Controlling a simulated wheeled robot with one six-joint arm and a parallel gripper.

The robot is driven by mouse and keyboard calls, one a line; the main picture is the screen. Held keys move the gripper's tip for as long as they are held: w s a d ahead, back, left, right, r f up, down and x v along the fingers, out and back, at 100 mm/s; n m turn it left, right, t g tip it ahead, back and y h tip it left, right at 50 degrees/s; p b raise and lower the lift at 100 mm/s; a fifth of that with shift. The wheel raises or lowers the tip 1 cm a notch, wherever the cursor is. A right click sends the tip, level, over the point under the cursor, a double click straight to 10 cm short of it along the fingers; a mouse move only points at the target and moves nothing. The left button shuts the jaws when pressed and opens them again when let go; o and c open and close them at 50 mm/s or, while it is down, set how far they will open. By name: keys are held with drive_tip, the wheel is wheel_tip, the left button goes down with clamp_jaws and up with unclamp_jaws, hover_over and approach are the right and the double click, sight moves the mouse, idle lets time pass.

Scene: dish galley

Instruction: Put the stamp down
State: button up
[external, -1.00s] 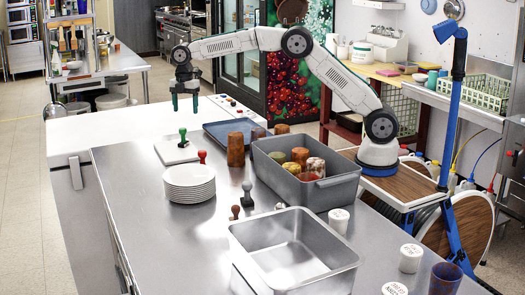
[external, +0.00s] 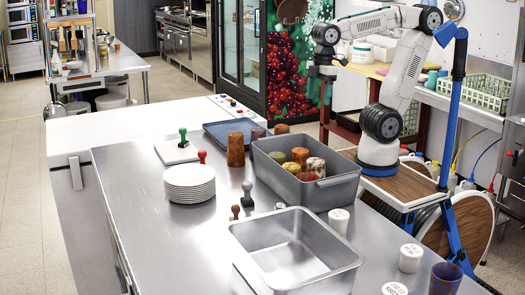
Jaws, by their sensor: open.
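A green-handled stamp (external: 183,137) stands upright on a white pad (external: 170,154) at the far end of the steel counter. A red-handled stamp (external: 202,157) stands just right of the pad, behind the plates. A brown stamp (external: 235,211) and a grey stamp (external: 247,195) stand near the middle of the counter. My gripper (external: 323,72) is open, with nothing seen in it. It is raised high at the right, well away from all the stamps; its fingers are small and dark here.
A stack of white plates (external: 189,184) stands near the left edge. A grey bin (external: 330,190) holds several tumblers. An empty steel basin (external: 290,258) is in front. Bare counter (external: 150,235) lies at the left.

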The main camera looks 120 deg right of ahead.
drive_tip(key=s+a+f+m, duration=0.1)
drive_tip(key=s+a+f, duration=0.1)
drive_tip(key=s+f, duration=0.3)
drive_tip(key=s, duration=0.3)
drive_tip(key=shift+s+a+f, duration=0.25)
drive_tip(key=shift+f, duration=0.05)
drive_tip(key=shift+c, duration=0.6)
drive_tip(key=shift+w, duration=0.15)
